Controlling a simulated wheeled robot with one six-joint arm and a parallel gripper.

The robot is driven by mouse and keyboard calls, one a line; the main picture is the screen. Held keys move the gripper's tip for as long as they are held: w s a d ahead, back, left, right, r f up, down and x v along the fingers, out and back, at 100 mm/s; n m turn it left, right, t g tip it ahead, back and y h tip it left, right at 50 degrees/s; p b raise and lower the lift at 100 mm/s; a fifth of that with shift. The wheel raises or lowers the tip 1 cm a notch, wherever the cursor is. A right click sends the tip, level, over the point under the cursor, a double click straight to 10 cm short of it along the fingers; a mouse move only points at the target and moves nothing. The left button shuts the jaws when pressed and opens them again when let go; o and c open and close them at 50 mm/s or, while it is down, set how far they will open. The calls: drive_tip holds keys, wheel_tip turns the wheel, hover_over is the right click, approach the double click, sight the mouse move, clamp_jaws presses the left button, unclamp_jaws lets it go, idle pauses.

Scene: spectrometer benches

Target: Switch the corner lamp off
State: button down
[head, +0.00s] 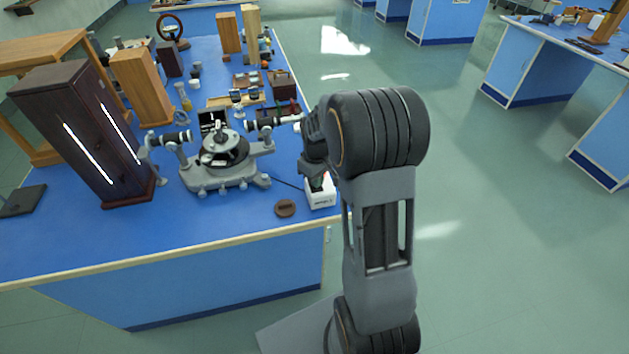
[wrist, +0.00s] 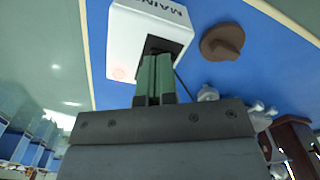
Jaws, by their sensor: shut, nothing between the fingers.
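A white box (head: 320,197) with dark lettering stands at the near right corner of the blue bench. In the wrist view the box (wrist: 135,42) reads "MAINS" in part and has a black recessed part and a faint reddish spot on its face. My gripper (wrist: 155,62) is shut and empty, its green fingertips at the black part; I cannot tell if they touch it. In the head view my gripper (head: 318,182) is over the box, partly hidden by my arm. I cannot pick out the corner lamp for sure; a dark wooden cabinet (head: 75,130) shows bright lit slits.
A grey spectrometer (head: 222,165) stands left of the box. A round brown knob-like piece (head: 286,208) lies close by, also in the wrist view (wrist: 222,42). A thin cable runs from the box. Wooden blocks and small parts fill the bench's back; the floor (head: 470,200) at right is clear.

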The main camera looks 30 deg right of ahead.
drive_tip(key=shift+r+p, duration=2.7)
drive_tip(key=shift+r, duration=0.85)
drive_tip(key=shift+s+f+m, duration=0.25)
drive_tip(key=shift+m, duration=0.35)
drive_tip(key=s+a+r+m+t, duration=0.1)
drive_tip(key=s+a+r+t, duration=0.1)
drive_tip(key=s+a+r, duration=0.2)
drive_tip(key=s+a+r+m+t, duration=0.1)
drive_tip(key=s+a+r+t, duration=0.1)
drive_tip(key=s+a+r, duration=0.3)
drive_tip(key=s+r, duration=0.3)
drive_tip(key=s, duration=0.3)
drive_tip(key=shift+s+a+r+m, duration=0.15)
drive_tip(key=shift+s+a+m, duration=0.1)
drive_tip(key=shift+s+m, duration=0.05)
